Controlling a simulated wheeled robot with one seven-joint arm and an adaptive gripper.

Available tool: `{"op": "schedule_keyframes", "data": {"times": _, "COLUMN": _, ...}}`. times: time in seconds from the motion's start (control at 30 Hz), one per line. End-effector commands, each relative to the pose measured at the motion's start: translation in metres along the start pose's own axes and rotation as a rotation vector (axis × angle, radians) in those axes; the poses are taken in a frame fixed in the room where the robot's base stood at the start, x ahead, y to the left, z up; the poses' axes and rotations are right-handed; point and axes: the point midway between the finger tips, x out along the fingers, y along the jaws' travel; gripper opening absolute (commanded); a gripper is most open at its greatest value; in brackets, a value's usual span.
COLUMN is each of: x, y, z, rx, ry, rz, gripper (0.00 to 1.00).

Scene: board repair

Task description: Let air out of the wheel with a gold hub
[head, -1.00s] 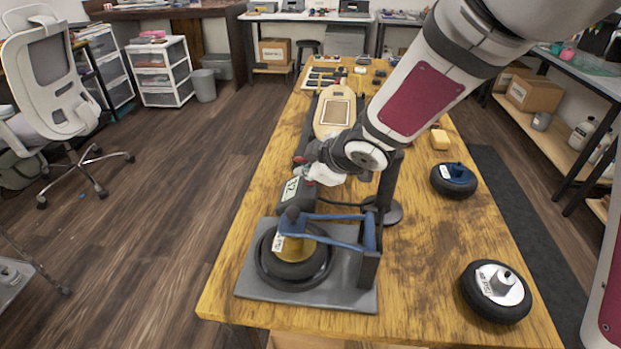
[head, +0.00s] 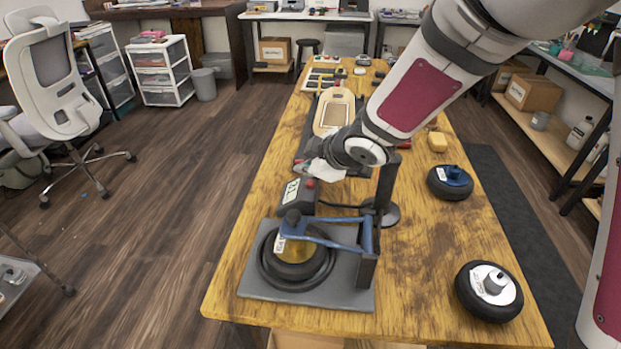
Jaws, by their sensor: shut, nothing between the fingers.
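The wheel with a gold hub (head: 292,250) lies flat in a clamp on a grey base plate (head: 340,298) at the table's near end. The clamp's blue lever frame (head: 330,240) crosses over it and partly hides the hub. Behind the clamp stands a dark box with a lit display (head: 291,191) and a red button (head: 311,183). The display's figures are too small to read surely. My gripper (head: 318,170) is shut and empty, just behind and above the red button, apart from it. My wrist partly hides the fingers.
A wheel with a white hub (head: 490,291) and one with a blue hub (head: 452,182) lie on the right of the table. A wooden board (head: 336,108) lies behind my gripper.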

Motion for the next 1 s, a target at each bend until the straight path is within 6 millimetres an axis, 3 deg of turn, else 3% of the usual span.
{"op": "schedule_keyframes", "data": {"times": 0.37, "x": -0.002, "y": 0.002, "z": -0.002, "rx": 0.0, "ry": 0.0, "rz": 0.0, "gripper": 0.0}}
{"op": "schedule_keyframes", "data": {"times": 1.0, "x": -0.035, "y": 0.024, "z": -0.025, "rx": 0.001, "ry": 0.0, "rz": 0.0, "gripper": 0.0}}
